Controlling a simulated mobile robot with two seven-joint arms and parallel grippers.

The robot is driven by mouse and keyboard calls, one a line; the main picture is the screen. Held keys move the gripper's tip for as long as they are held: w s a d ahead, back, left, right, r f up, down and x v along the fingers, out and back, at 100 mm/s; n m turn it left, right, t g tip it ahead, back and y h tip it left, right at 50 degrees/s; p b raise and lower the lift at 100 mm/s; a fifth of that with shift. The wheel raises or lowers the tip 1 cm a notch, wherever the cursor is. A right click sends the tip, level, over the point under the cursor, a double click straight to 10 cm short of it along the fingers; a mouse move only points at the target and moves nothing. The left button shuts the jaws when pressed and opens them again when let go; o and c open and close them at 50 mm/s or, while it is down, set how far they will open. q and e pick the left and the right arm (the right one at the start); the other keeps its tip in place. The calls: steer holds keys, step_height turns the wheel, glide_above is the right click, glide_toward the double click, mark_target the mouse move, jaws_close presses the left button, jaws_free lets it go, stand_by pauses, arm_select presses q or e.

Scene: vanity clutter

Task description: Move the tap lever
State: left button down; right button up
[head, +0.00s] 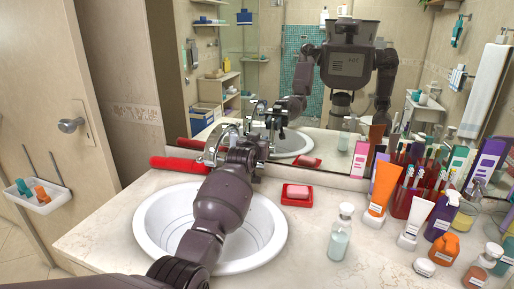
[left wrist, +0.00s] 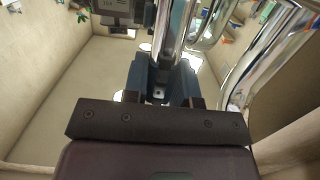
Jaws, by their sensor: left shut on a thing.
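The chrome tap (head: 213,145) stands behind the white basin (head: 140,222), its curved spout showing left of my left arm. My left gripper (head: 252,140) is at the tap, mostly hidden behind my own wrist in the head view. In the left wrist view my left gripper (left wrist: 165,85) has its two dark fingers shut on an upright chrome bar, the tap lever (left wrist: 178,30). A larger curved chrome tube (left wrist: 265,55) of the tap runs beside it on the right. My right gripper is not in view.
A red-handled item (head: 178,164) lies behind the basin at left. A pink soap in a red dish (head: 297,194) sits right of the basin. A glass bottle (head: 341,235) and crowded tubes, including an orange tube (head: 382,188), fill the right. A mirror (head: 300,135) backs the counter.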

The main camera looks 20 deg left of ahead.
arm_select(q)
steer(key=w+r+g+p, duration=0.1)
steer(key=p, duration=0.1)
steer(key=shift+w+g+p, duration=0.1)
steer(key=shift+g+p, duration=0.2)
steer(key=shift+p, duration=0.1)
steer(key=shift+w+f+g+p, duration=0.25)
steer(key=shift+w+g+p, duration=0.15)
steer(key=shift+g, duration=0.1)
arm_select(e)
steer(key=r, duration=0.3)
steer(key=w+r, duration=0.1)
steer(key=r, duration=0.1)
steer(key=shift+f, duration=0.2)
arm_select(q)
steer(key=c, duration=1.1)
jaws_free()
steer(key=shift+o, duration=0.9)
steer(key=shift+w+f, duration=0.1)
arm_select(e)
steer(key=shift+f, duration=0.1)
